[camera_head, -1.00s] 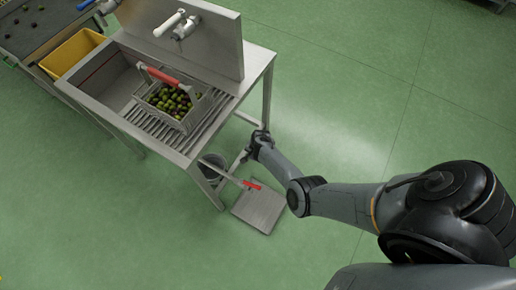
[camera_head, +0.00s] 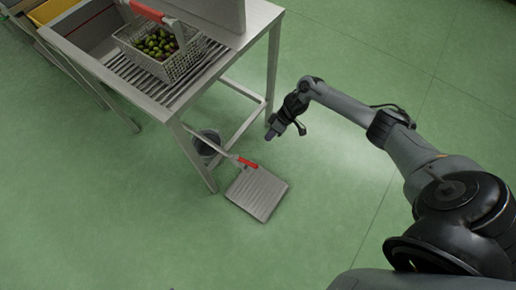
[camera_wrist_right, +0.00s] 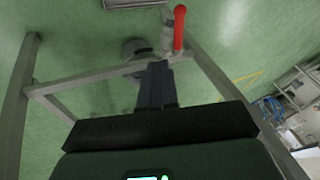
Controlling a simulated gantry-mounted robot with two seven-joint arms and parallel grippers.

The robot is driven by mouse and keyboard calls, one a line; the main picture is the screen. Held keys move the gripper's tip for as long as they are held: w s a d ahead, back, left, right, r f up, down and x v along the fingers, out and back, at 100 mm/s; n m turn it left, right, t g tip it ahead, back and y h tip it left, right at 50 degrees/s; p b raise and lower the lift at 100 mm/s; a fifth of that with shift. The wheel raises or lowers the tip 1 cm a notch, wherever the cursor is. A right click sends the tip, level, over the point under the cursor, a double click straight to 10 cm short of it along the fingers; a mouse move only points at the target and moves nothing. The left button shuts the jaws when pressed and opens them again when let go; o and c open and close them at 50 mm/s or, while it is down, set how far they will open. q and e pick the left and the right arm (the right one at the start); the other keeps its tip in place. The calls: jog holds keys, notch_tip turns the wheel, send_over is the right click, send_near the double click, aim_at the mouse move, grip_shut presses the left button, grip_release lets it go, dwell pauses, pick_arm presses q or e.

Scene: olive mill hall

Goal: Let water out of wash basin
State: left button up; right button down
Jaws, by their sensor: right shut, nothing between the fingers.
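The wash basin (camera_head: 92,32) is a steel sink at the upper left, cut by the picture's edge. Below its stand, a grey bar with a red handle (camera_head: 246,161) slants down toward a square metal floor plate (camera_head: 258,193). My right gripper (camera_head: 271,135) is shut and empty, right of the red handle and apart from it, near the stand's front right leg. In the right wrist view, the gripper's fingers (camera_wrist_right: 157,84) are together, with the red handle (camera_wrist_right: 179,28) beyond them. Whether water is in the basin cannot be told. My left gripper is not in view.
A wire basket of olives (camera_head: 160,45) stands on the ribbed drainboard (camera_head: 135,78). A grey bucket-like vessel (camera_head: 207,142) is under the stand. The stand's legs and lower rail (camera_head: 243,90) border the space near my gripper. Green floor is clear to the right.

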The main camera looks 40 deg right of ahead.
jog(key=b, duration=0.6)
send_near(246, 162)
notch_tip(246, 162, down, 4)
jog(key=w+d, duration=0.1)
jog(key=d, duration=0.2)
jog(key=a, duration=0.1)
jog(key=a+f+b, duration=0.1)
jog(key=a+f, duration=0.1)
jog(key=shift+s+a, duration=0.3)
jog(key=shift+s, duration=0.1)
